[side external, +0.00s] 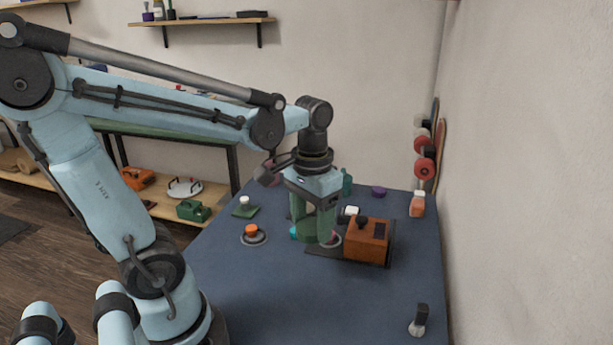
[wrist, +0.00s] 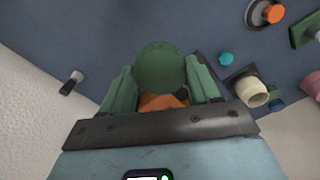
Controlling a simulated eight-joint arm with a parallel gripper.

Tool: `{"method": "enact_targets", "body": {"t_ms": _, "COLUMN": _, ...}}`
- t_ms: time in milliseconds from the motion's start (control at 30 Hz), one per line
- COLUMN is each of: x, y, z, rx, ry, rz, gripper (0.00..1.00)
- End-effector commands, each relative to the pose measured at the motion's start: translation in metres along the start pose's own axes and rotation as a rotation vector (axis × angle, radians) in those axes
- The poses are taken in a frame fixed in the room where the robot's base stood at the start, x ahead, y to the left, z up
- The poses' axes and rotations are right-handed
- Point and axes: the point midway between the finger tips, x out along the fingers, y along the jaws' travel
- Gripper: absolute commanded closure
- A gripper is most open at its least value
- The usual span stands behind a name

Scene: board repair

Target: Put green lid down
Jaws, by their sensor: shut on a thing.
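The green lid (wrist: 160,66) shows in the wrist view as a rounded dark green piece between the two green fingers of my gripper (wrist: 160,80). My gripper is shut on it. In the side external view my gripper (side external: 314,222) points down over the table, just left of an orange box (side external: 368,243). The lid is hard to tell from the green fingers there. Part of the orange box (wrist: 163,102) also shows behind the lid in the wrist view. I cannot tell how high the lid is above the table.
The orange box sits on a dark plate (side external: 323,250) on the blue table (side external: 290,305). A teal piece (wrist: 226,59) and a cream cylinder (wrist: 255,93) lie nearby. An orange knob (side external: 251,230) stands left, a brush (side external: 418,325) front right. The table's front is mostly clear.

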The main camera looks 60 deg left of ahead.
Motion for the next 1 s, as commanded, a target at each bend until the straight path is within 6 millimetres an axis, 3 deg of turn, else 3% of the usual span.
{"method": "enact_targets", "body": {"t_ms": 133, "x": 0.006, "y": 0.011, "z": 0.021, "rx": 0.065, "ry": 0.000, "rz": 0.000, "gripper": 0.61}}
{"method": "enact_targets", "body": {"t_ms": 333, "x": 0.014, "y": 0.008, "z": 0.027, "rx": 0.089, "ry": 0.000, "rz": 0.000, "gripper": 0.61}}
{"method": "enact_targets", "body": {"t_ms": 700, "x": 0.054, "y": -0.057, "z": 0.009, "rx": 0.084, "ry": 0.000, "rz": 0.000, "gripper": 0.61}}
{"method": "enact_targets", "body": {"t_ms": 1000, "x": 0.076, "y": -0.093, "z": -0.002, "rx": 0.089, "ry": 0.000, "rz": 0.000, "gripper": 0.61}}
